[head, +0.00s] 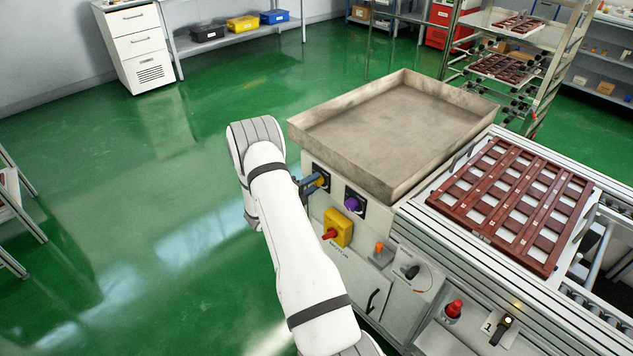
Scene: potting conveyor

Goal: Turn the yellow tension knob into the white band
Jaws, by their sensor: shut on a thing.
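The yellow tension knob (323,180) sits on a dark plate on the side of the machine cabinet, below the grey tray. The fingers hide much of the knob. The white band and the knob's pointer are too small or hidden to make out.
A purple knob (352,203) sits just right of the yellow one. Below are a yellow switch box (338,228) with a red handle, an orange button (379,247) and a black selector (411,272). The grey tray (340,141) overhangs above. Green floor (150,220) is clear at left.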

